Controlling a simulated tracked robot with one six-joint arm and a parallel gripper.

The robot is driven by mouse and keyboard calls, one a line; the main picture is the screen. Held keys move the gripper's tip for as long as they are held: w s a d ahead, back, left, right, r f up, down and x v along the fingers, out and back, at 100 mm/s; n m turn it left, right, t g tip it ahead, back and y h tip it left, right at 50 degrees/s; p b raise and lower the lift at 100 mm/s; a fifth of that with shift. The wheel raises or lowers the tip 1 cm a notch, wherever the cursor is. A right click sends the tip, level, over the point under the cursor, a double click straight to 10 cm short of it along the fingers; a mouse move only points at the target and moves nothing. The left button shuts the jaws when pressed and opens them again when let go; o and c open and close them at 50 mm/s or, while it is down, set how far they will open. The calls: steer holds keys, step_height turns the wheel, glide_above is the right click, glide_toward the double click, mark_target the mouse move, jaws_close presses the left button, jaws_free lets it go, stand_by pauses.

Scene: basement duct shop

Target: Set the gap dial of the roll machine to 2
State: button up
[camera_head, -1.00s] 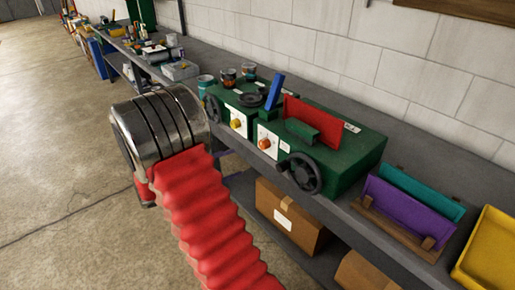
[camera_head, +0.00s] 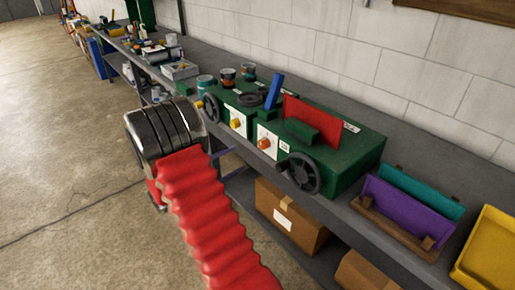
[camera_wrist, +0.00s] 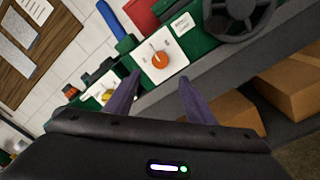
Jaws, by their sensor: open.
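Two green machines stand side by side on the bench. The right one (camera_head: 345,160) has a red sheet piece on top, a black handwheel (camera_head: 304,174) and an orange dial (camera_head: 264,143) on a white plate. The left one (camera_head: 222,97) has a yellow dial (camera_head: 236,123) on a white plate. I cannot tell which is the roll machine. In the wrist view, the orange dial (camera_wrist: 161,58) lies ahead, between the fingertips of my open gripper (camera_wrist: 159,77), apparently untouched. Its scale numbers are too small to read. The yellow dial (camera_wrist: 107,95) is to the left. My fingers are hidden in the head view.
A blue bar (camera_head: 273,91) stands up between the machines. A purple tray (camera_head: 408,208) and a yellow bin (camera_head: 487,250) are on the bench at right. Cardboard boxes (camera_head: 290,222) sit on the lower shelf. Open floor lies at left.

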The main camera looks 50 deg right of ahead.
mark_target(260, 146)
steer(key=d, duration=0.3)
steer(key=s+d, duration=0.1)
steer(key=d, duration=0.3)
steer(key=s+d, duration=0.1)
steer(key=d, duration=0.3)
steer(key=shift+s+d, duration=0.15)
steer(key=shift+d, duration=0.1)
